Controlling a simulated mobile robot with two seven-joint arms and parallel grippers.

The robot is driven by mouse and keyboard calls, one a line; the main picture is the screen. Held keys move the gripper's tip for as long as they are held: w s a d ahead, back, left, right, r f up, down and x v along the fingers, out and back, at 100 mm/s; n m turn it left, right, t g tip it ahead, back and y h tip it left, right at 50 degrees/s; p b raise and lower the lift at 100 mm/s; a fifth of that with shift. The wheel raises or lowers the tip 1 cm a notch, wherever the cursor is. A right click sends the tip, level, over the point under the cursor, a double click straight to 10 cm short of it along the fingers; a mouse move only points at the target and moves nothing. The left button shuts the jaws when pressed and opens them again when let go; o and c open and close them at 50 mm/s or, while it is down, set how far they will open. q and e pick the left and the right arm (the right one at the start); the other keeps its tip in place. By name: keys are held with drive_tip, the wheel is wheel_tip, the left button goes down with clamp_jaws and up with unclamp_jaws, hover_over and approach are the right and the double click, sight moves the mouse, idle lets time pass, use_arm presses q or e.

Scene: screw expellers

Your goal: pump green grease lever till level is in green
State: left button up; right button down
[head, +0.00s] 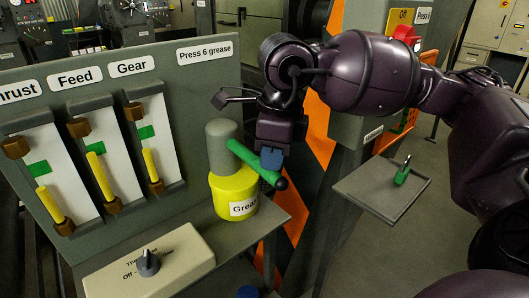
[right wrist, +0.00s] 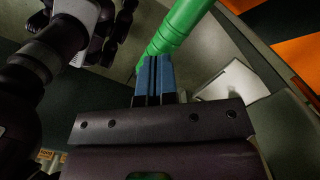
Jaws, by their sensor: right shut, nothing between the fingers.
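The green grease lever (head: 252,163) slopes down to the right from the grey cap (head: 221,145) of the yellow grease pot (head: 232,195) and ends in a dark knob. My right gripper (head: 271,160) is shut and empty, with its blue fingertips at the lever's outer part. In the right wrist view the lever (right wrist: 180,28) passes just beyond the shut blue fingers (right wrist: 155,62); I cannot tell whether they touch. The Thrust gauge's yellow bar (head: 50,204) ends below its green band.
A beige switch box (head: 180,262) with a grey knob stands in front of the gauge panel (head: 190,85). A small shelf (head: 375,200) with a green padlock (head: 402,176) juts out at right. An orange-striped post (head: 316,125) stands behind my right gripper.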

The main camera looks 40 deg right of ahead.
use_arm(q)
drive_tip(key=shift+s, duration=0.1)
idle(0.3)
drive_tip(key=shift+w+r+p, duration=0.55)
drive_tip(key=shift+w+r, duration=0.1)
drive_tip(key=shift+r, duration=0.25)
use_arm(e)
drive_tip(key=shift+s+d+r, duration=0.25)
drive_tip(key=shift+s+d, duration=0.3)
drive_tip(key=shift+s+d+r, duration=0.25)
drive_tip(key=shift+s+d, duration=0.3)
drive_tip(key=shift+w, duration=0.1)
use_arm(q)
drive_tip(key=shift+w+r+p, duration=0.15)
drive_tip(key=shift+r+p, duration=0.35)
drive_tip(key=shift+r, duration=0.3)
use_arm(e)
wheel_tip(320, 180, up, 11)
drive_tip(key=shift+s+d, duration=0.4)
drive_tip(key=shift+f, duration=0.1)
